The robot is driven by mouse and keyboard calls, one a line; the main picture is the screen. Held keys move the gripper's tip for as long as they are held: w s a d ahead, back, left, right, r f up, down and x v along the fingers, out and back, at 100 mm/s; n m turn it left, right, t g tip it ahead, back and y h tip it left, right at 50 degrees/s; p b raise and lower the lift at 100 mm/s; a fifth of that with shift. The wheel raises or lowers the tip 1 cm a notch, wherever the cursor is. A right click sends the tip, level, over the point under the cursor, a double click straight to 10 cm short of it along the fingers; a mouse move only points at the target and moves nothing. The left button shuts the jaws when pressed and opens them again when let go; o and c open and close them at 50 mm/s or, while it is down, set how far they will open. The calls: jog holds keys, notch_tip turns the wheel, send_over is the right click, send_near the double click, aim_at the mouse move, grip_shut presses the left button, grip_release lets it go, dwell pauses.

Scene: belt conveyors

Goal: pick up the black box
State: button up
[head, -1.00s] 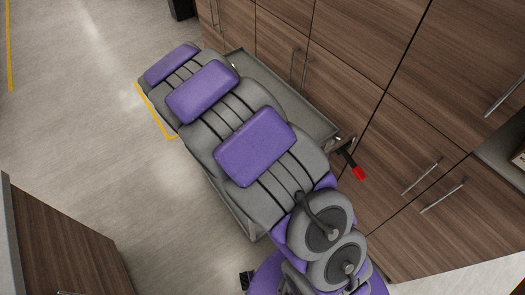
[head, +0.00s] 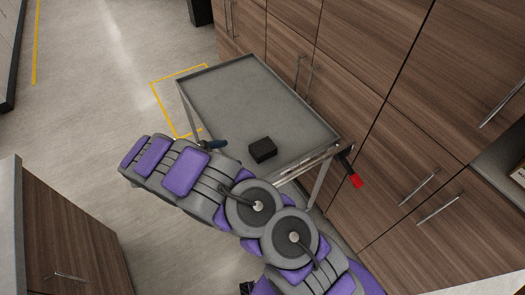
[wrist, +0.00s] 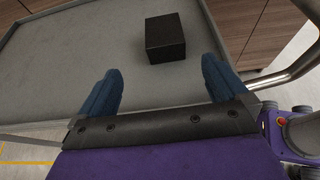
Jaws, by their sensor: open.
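The black box (head: 262,150) sits on the top of a grey metal cart (head: 240,85), near its front edge. In the wrist view the box (wrist: 166,38) is ahead of my gripper (wrist: 160,82), a little right of centre. My gripper's two blue fingers are spread apart with nothing between them. The box is beyond the fingertips and apart from them. In the head view a blue finger of my gripper (head: 214,145) shows at the cart's front left edge, left of the box. My arm hides the rest of the gripper there.
The cart top is otherwise bare and has a raised rim. A black bar with a red end (head: 354,176) juts out by its right corner. Wooden cabinets (head: 370,60) with metal handles stand behind. A brown cabinet (head: 65,235) stands at lower left. Open floor lies left.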

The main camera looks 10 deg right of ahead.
aim_at(258, 149)
jog(key=b+x, duration=0.1)
jog(key=x, duration=0.8)
jog(key=shift+d+f, duration=0.25)
jog(key=shift+s+b+x, duration=0.2)
jog(key=shift+b+x, duration=0.75)
jog(key=shift+x, duration=1.8)
jog(key=shift+d+r, duration=0.15)
jog(key=shift+r, duration=0.1)
jog(key=c, duration=1.1)
